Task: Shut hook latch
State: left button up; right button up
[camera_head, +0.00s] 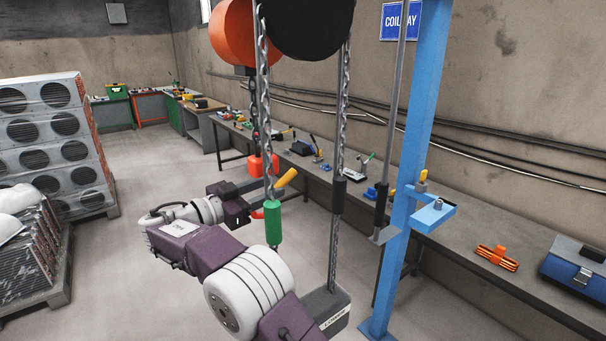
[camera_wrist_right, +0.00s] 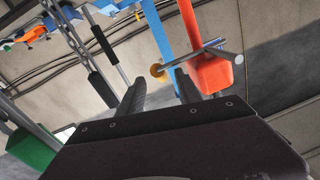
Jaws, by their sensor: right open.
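The red hook block (camera_head: 262,165) hangs on a chain near the middle of the head view. A yellow-orange lever-like piece (camera_head: 287,178) sticks out beside it; I cannot tell whether it is the latch. In the right wrist view the red block (camera_wrist_right: 212,74) is close beyond the right finger, with a grey rod and a round brass-coloured end (camera_wrist_right: 157,70) across the gap. My right gripper (camera_head: 266,196) is open, partly hidden by the chain and green cylinder; its two dark fingers show in the wrist view (camera_wrist_right: 160,88). The hook's lower part is hidden. My left gripper is out of view.
A green cylinder (camera_head: 273,224) hangs on a chain in front of my right gripper. A grey block (camera_head: 322,306) hangs lower. A blue post (camera_head: 407,170) with a bracket stands to the right, before a long workbench (camera_head: 480,262). Stacked fan units (camera_head: 45,140) stand left.

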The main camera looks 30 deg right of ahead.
jog(key=shift+d+r+p, duration=0.6)
jog(key=shift+p, duration=0.35)
jog(key=d+p, duration=0.1)
jog(key=d, duration=0.1)
jog(key=w+d, duration=0.1)
jog(key=d, duration=0.2)
jog(key=d+f+p, duration=0.1)
jog(key=d, duration=0.1)
jog(key=shift+w+d+p, duration=0.2)
jog(key=shift+p, duration=0.1)
jog(key=shift+a, duration=0.55)
jog(key=shift+d, duration=0.15)
jog(key=c, duration=0.8)
jog(key=shift+d, duration=0.15)
grip_shut()
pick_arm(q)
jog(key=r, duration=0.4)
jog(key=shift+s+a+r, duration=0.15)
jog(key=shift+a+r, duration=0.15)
